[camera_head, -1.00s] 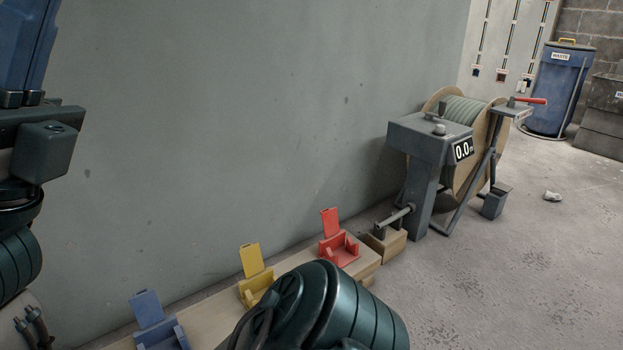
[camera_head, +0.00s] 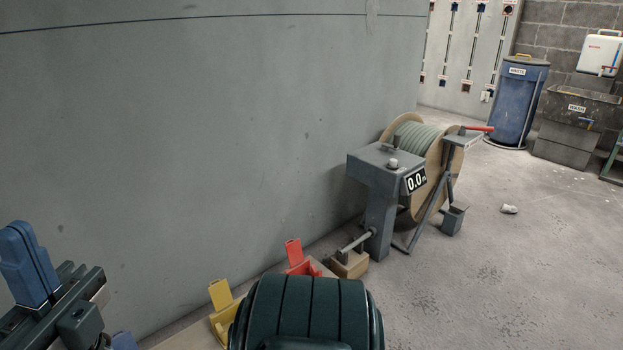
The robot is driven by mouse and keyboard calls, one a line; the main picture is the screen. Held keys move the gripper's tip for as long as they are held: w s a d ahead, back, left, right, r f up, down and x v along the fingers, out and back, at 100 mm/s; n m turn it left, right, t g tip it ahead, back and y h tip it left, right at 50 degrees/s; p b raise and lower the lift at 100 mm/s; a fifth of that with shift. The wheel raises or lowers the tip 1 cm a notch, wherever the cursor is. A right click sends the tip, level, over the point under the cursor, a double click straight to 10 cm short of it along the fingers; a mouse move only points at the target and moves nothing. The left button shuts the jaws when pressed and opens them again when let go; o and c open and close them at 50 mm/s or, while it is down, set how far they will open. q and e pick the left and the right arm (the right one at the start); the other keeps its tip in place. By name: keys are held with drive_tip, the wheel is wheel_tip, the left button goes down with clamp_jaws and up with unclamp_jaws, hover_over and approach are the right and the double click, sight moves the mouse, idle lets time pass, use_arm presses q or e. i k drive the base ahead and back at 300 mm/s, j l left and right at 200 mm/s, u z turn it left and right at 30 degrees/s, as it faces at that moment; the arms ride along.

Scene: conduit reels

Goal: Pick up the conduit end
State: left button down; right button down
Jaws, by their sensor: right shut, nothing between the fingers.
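Grey-green conduit (camera_head: 415,137) is wound on a wooden reel (camera_head: 437,180) on a grey stand, right of centre. A short pale tube (camera_head: 357,241), which looks like the conduit end, sticks out low from the grey post (camera_head: 380,215) of the metering unit, toward a small wooden block (camera_head: 352,264). My right gripper (camera_head: 30,263) is at the lower left, in front of the wall and far from the tube. Its blue fingers are together, with nothing seen between them. My left gripper is not in view.
A red clip holder (camera_head: 303,264) and a yellow one (camera_head: 222,310) stand along the wall, partly behind my dark arm. A blue waste bin (camera_head: 517,100) and a wash basin (camera_head: 580,115) are at the back right. The right floor is mostly clear, with a small pale scrap (camera_head: 509,209).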

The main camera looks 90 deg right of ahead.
sight(344, 251)
drive_tip(key=z, duration=0.4)
drive_tip(key=j+z, duration=0.1)
drive_tip(key=z, duration=0.3)
drive_tip(key=k+z, duration=0.1)
drive_tip(key=z, duration=0.65)
drive_tip(key=l+z, duration=0.1)
drive_tip(key=z, duration=0.4)
drive_tip(key=i+l+z, duration=0.1)
drive_tip(key=z, duration=0.85)
drive_tip(key=i, duration=0.05)
